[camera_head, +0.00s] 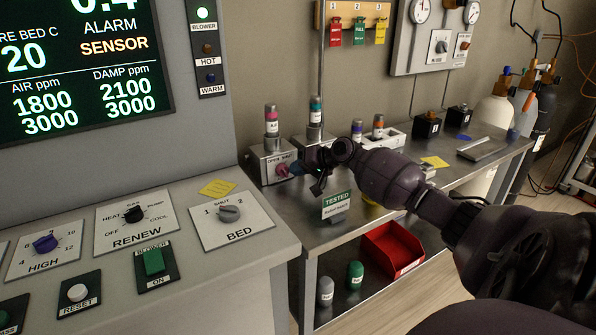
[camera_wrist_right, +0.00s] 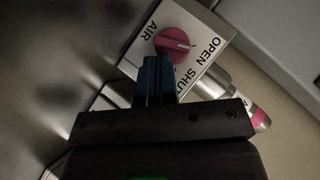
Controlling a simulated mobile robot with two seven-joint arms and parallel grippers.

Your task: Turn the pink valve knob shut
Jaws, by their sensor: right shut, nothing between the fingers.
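The pink valve knob (camera_head: 283,170) is on the front of a grey metal valve block (camera_head: 264,165) on the bench. In the right wrist view the round knob (camera_wrist_right: 172,44) sits on a plate lettered AIR, OPEN and SHUT. A pale line on its bar points right, toward the OPEN lettering. My right gripper (camera_head: 297,168) is just right of the knob in the head view. Its blue fingers (camera_wrist_right: 157,72) are together and empty, with their tips at the knob's lower left edge. I cannot tell whether they touch it. My left gripper is not in view.
A second valve block with a teal-banded cylinder (camera_head: 315,112) stands close beside, partly behind my right gripper. A TESTED sign (camera_head: 337,205) stands on the bench in front. A control console (camera_head: 150,240) borders the left. A red bin (camera_head: 393,250) is below the bench top.

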